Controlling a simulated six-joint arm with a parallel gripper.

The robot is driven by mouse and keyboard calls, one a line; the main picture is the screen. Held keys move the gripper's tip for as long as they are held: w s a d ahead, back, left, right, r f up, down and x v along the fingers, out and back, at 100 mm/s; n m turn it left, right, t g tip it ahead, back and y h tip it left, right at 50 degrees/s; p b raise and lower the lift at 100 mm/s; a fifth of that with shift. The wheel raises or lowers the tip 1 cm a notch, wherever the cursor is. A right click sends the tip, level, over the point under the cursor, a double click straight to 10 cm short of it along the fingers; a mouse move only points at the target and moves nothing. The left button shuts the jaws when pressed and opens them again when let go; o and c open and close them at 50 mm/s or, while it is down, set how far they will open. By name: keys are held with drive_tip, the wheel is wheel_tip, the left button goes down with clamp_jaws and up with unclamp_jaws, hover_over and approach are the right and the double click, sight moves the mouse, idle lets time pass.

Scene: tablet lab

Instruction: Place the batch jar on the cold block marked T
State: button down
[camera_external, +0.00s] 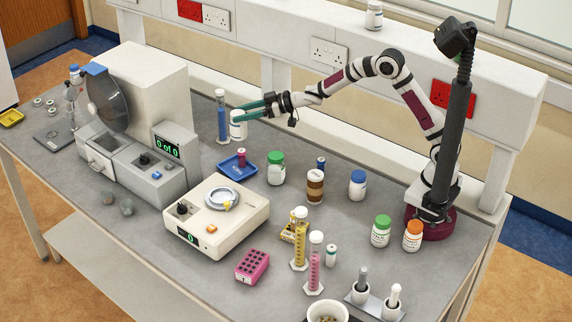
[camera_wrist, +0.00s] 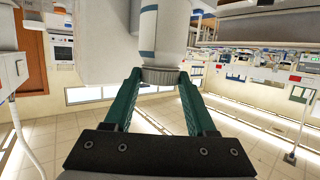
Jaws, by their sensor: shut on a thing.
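My gripper (camera_external: 239,113) has green fingers and is at the back of the bench, left of the middle. It is shut on a white jar (camera_external: 238,129), beside the blue measuring cylinder. In the wrist view my gripper (camera_wrist: 162,82) closes on the jar's grey ribbed cap (camera_wrist: 162,75), and the white body (camera_wrist: 163,35) with a blue band shows beyond it. I cannot tell whether the jar touches the bench. I cannot read a T on anything, so I cannot identify the cold block.
A blue cylinder (camera_external: 221,118) stands close left of the jar. A blue tray (camera_external: 226,170) with a small red-capped vial lies in front. A green-capped jar (camera_external: 276,170), brown jar (camera_external: 315,188) and blue-capped jar (camera_external: 357,187) stand rightward. A cream instrument (camera_external: 233,232) sits at front centre.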

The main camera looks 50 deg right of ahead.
drive_tip(key=s+a+f+n+g+y, duration=0.25)
drive_tip(key=s+a+n+g, duration=0.35)
drive_tip(key=s+a, duration=0.4)
drive_tip(key=s+a+f+n+g+y, duration=0.1)
drive_tip(key=s+a+n+g+y, duration=0.5)
drive_tip(key=s, duration=0.6)
drive_tip(key=s+a+f, duration=0.1)
drive_tip(key=a+f, duration=0.2)
drive_tip(key=s+a+f+h, duration=0.1)
drive_tip(key=s+a+f, duration=0.1)
drive_tip(key=a+f, duration=0.2)
drive_tip(key=s+a+f+h, duration=0.1)
drive_tip(key=s+a+f, duration=0.1)
drive_tip(key=a+f, duration=0.1)
drive_tip(key=shift+a+f+g+h, duration=0.3)
drive_tip(key=shift+a+g, duration=0.1)
drive_tip(key=shift+a, duration=0.3)
drive_tip(key=shift+f, duration=0.2)
drive_tip(key=shift+w+f, duration=0.1)
drive_tip(key=shift+f, duration=0.1)
drive_tip(key=shift+c, duration=1.1)
unclamp_jaws()
